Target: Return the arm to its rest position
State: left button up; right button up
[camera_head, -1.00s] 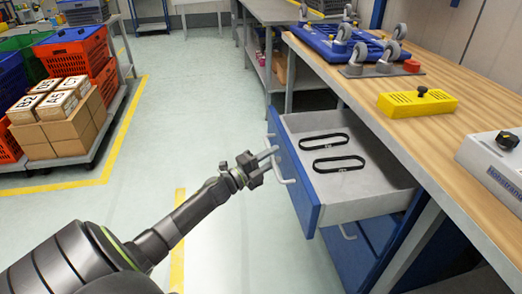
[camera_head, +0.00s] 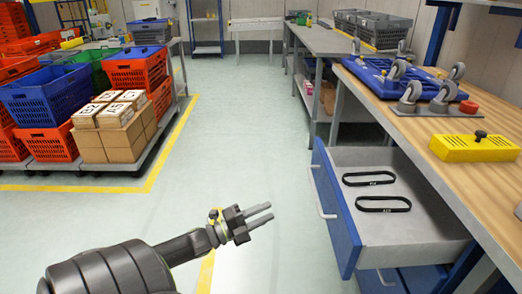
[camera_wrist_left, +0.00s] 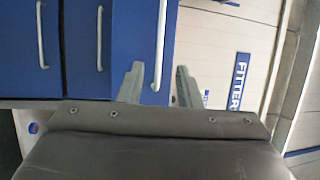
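My left gripper (camera_head: 271,211) is at the lower middle of the head view, pointing right. Its two fingers are apart with nothing between them. In the left wrist view (camera_wrist_left: 160,86) the fingers also stand apart, with blue drawer fronts behind them. The gripper is left of the pulled-out blue drawer (camera_head: 338,218) and does not touch its handle (camera_head: 322,190). My right gripper is in neither view.
The open drawer holds two black belts (camera_head: 368,179) under a wooden workbench (camera_head: 440,128). A yellow box (camera_head: 470,150) lies on the bench. Orange and blue totes and cardboard boxes (camera_head: 110,140) stand on a cart at left. The floor between is clear.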

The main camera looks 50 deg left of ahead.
pick_arm(q)
jog(key=shift+s+a+f, duration=0.1)
jog(key=shift+s, duration=0.15)
dwell(0.4)
